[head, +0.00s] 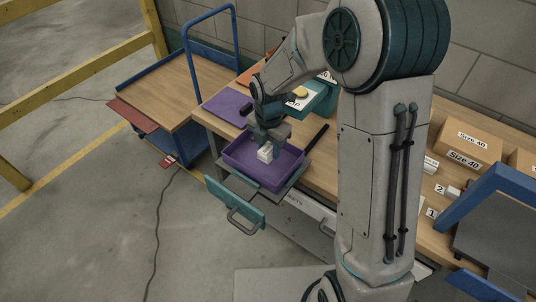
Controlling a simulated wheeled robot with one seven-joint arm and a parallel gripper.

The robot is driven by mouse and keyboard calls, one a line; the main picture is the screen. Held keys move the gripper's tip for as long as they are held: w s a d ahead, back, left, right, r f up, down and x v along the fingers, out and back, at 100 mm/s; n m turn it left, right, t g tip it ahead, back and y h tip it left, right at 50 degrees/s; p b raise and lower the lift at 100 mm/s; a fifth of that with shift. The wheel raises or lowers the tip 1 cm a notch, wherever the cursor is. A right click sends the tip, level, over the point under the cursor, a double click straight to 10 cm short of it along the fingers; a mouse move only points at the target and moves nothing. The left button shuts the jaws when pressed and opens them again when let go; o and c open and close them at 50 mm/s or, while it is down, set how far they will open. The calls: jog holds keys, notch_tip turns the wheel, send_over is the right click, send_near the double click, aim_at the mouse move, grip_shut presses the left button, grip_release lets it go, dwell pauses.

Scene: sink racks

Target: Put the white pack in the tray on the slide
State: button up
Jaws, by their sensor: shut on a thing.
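My gripper (267,143) points down over the purple tray and is shut on the white pack (264,155). The pack is a small white block held within the outline of the tray. I cannot tell whether it touches the tray floor. The purple tray (258,177) is open-topped and rests on the slide (294,183), a grey pulled-out shelf with a teal front and handle (243,221). My gripper and arm hide part of the tray's far side.
A wooden bench (318,175) runs behind the slide, with a purple mat (228,105) and a teal bin (322,100) on it. Cardboard boxes (467,143) stand at the right. A blue-framed cart (165,88) stands at the left. Floor in front is mostly clear.

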aim_at(269, 156)
jog(key=shift+f, duration=2)
jog(key=shift+f, duration=0.15)
jog(key=o, duration=1)
